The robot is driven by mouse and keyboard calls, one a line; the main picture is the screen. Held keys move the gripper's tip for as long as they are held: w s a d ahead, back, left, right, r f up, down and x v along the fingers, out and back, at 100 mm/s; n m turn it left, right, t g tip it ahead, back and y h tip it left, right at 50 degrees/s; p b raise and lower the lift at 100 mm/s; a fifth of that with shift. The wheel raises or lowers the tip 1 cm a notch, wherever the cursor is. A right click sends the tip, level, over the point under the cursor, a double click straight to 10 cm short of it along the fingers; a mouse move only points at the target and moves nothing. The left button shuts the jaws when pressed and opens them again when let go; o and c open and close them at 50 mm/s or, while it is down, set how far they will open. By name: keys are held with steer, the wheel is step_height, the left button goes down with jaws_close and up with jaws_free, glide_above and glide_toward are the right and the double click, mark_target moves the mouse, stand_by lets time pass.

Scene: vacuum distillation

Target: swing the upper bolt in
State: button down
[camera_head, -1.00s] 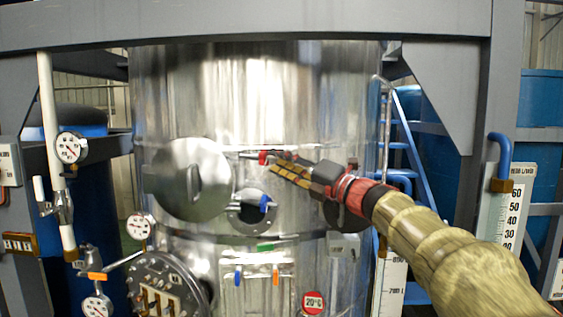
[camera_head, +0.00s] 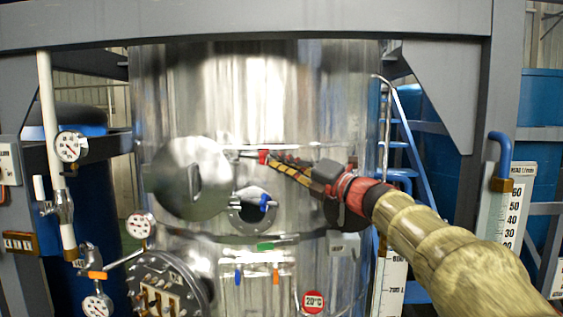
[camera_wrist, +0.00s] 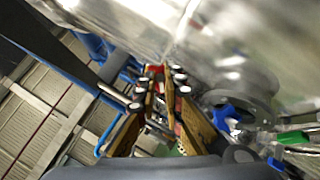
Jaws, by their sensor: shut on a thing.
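The upper bolt (camera_head: 263,157) has a red end and a thin metal rod running left, above the round opening (camera_head: 250,210) in the steel vessel. My gripper (camera_head: 272,161) reaches in from the right with its striped fingers at the red end, and is shut on it. In the wrist view, red (camera_wrist: 152,69) shows between the far ends of my fingers (camera_wrist: 160,85); the rest of the bolt is hard to make out. A lower bolt with a blue end (camera_head: 265,203) sits at the opening's right side; blue also shows in the wrist view (camera_wrist: 228,115).
A round steel door (camera_head: 190,178) stands open left of the opening. Below are a green handle (camera_head: 265,246), a blue handle (camera_head: 238,277), an orange handle (camera_head: 276,277) and a flanged cover (camera_head: 170,285). Gauges and pipes stand at left.

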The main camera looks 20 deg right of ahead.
steer(key=shift+a+f, duration=0.1)
steer(key=s+a+m+h+b, duration=0.1)
steer(key=b, duration=0.1)
steer(key=t+h+b, duration=0.1)
steer(key=b, duration=0.1)
steer(key=shift+s+a+f+m+t+h, duration=0.25)
steer(key=shift+s+a+m+t+h, duration=0.05)
steer(key=shift+s+a+m+h, duration=0.1)
steer(key=a+m+h+b, duration=0.1)
steer(key=b, duration=0.1)
steer(key=s+a+m+t+h+b, duration=0.1)
steer(key=h+b, duration=0.1)
steer(key=shift+s+f+b, duration=0.1)
steer(key=shift+s+b, duration=0.1)
steer(key=shift+b, duration=0.15)
steer(key=a+m+g+h+b, duration=0.3)
steer(key=a+m+h+b, duration=0.3)
steer(key=h, duration=1.2)
steer(key=shift+s+a+r+m, duration=0.45)
steer(key=shift+a+m, duration=1.95)
steer(key=shift+a, duration=0.55)
steer(key=shift+h, duration=0.3)
